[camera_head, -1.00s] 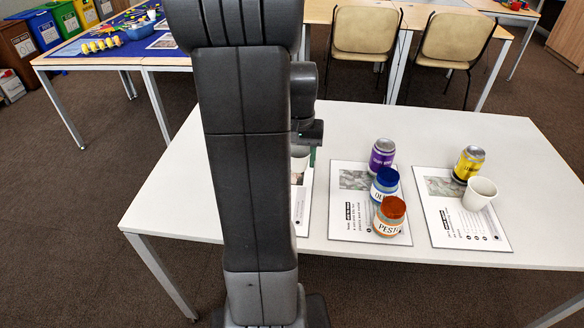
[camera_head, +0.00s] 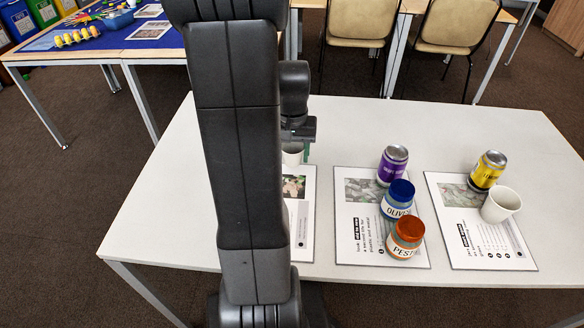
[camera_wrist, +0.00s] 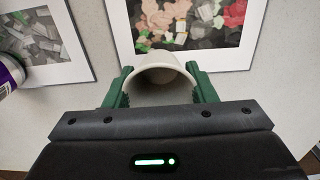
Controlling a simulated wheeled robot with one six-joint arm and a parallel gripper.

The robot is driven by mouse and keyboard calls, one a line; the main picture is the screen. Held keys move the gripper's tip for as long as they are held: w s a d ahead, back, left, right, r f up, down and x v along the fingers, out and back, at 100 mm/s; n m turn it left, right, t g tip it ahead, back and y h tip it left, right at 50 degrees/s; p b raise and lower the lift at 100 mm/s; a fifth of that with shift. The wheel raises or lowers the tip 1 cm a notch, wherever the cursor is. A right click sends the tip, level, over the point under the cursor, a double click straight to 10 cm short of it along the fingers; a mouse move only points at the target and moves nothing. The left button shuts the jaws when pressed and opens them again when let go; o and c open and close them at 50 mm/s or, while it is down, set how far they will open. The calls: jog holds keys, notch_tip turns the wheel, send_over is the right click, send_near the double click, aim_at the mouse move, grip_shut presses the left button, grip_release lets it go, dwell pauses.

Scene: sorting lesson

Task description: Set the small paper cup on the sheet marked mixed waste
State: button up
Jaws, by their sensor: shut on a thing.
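My gripper (camera_wrist: 163,88) is shut on a small white cup (camera_wrist: 165,74), with one green finger on each side of it. In the head view my arm partly hides the cup (camera_head: 292,153), which is at the far end of the left sheet (camera_head: 306,240). The wrist view shows it over the edge of that sheet's picture (camera_wrist: 215,20). I cannot tell whether the cup touches the table. The middle sheet (camera_head: 350,255) mentions plastic and metal. The right sheet (camera_head: 470,255) has small print that I cannot read. My arm covers much of the left sheet, including its heading.
A purple can (camera_head: 392,166), a blue-lidded jar (camera_head: 397,200) and an orange-lidded jar (camera_head: 405,238) stand on the middle sheet. A yellow can (camera_head: 487,171) and another white cup (camera_head: 500,206) stand on the right sheet. The far part of the white table (camera_head: 420,125) is clear.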

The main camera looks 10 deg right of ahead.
aim_at(293, 176)
jog(key=shift+f+b, duration=0.35)
jog(key=shift+f, duration=2.2)
jog(key=shift+f, duration=0.1)
jog(key=o, duration=1)
notch_tip(293, 176, up, 12)
jog(key=p, duration=0.2)
